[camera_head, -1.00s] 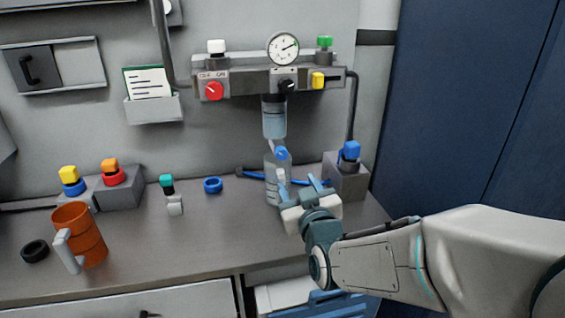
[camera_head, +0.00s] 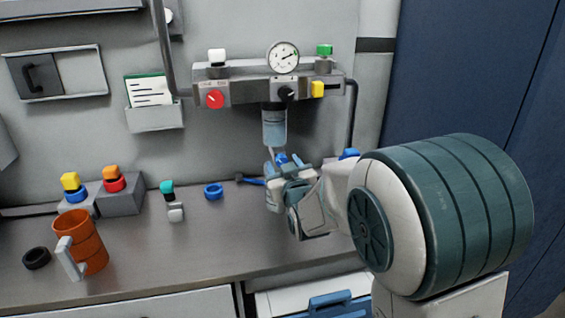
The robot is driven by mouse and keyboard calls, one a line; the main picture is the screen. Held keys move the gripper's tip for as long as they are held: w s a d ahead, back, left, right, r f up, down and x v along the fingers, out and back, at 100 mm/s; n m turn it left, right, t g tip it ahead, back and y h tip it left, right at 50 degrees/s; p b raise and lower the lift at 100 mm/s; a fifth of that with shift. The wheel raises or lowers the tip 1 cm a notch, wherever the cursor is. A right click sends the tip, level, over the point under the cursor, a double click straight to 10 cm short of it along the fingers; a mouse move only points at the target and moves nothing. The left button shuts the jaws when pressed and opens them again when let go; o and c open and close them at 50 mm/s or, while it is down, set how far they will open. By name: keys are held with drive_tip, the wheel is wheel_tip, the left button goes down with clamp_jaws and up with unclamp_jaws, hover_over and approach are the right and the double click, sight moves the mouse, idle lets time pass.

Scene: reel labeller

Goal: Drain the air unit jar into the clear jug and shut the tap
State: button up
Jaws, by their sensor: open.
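The air unit jar (camera_head: 275,127) hangs below the grey air unit (camera_head: 240,92) on the back wall, with pale bluish liquid visible in it. A blue tap (camera_head: 281,158) is just below the jar. The clear jug (camera_head: 270,198) stands on the bench under the tap, mostly hidden behind my gripper. My gripper (camera_head: 284,164) is open, with its fingertips up close to the blue tap. I cannot tell whether they touch it. The tap's setting is hard to make out behind the fingers.
An orange mug (camera_head: 80,243) and a black ring (camera_head: 36,258) lie at the left of the bench. Coloured-knob blocks (camera_head: 121,199), a teal-topped fitting (camera_head: 173,205) and a blue ring (camera_head: 213,191) stand further back. A blue-topped grey block is mostly hidden behind my arm.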

drive_tip(key=shift+w+a, duration=0.2)
drive_tip(key=shift+w, duration=0.35)
drive_tip(key=c, duration=1)
drive_tip(key=shift+o, duration=0.2)
